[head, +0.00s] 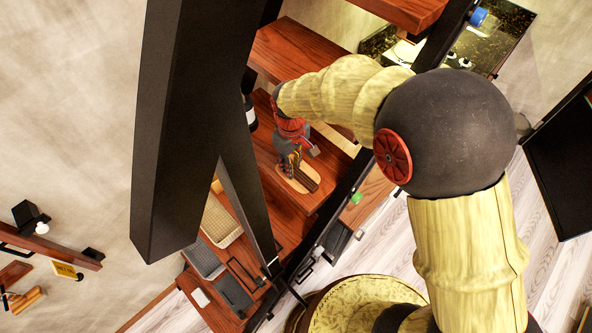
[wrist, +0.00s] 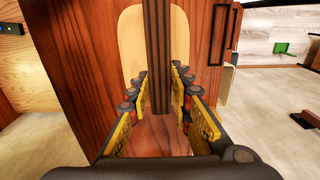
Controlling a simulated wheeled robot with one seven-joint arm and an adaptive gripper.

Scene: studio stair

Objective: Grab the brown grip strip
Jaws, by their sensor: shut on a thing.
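The brown grip strip (wrist: 158,40) is a long, dark, ridged bar in the wrist view, running away from me over a pale wooden board (wrist: 132,42). My gripper (wrist: 159,76) has its yellow-padded fingers on both sides of the strip and is shut on it. In the head view, my gripper (head: 291,165) points down at the strip (head: 308,181), which shows just right of the fingers, over the pale board (head: 289,184). I cannot tell whether the strip touches the board.
The board lies on a reddish wooden stair tread (head: 268,158). A dark bottle (head: 250,115) stands to the left of my gripper. A beige basket (head: 220,222) and a dark tray (head: 233,293) are on lower treads. A large black beam (head: 185,120) crosses the head view.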

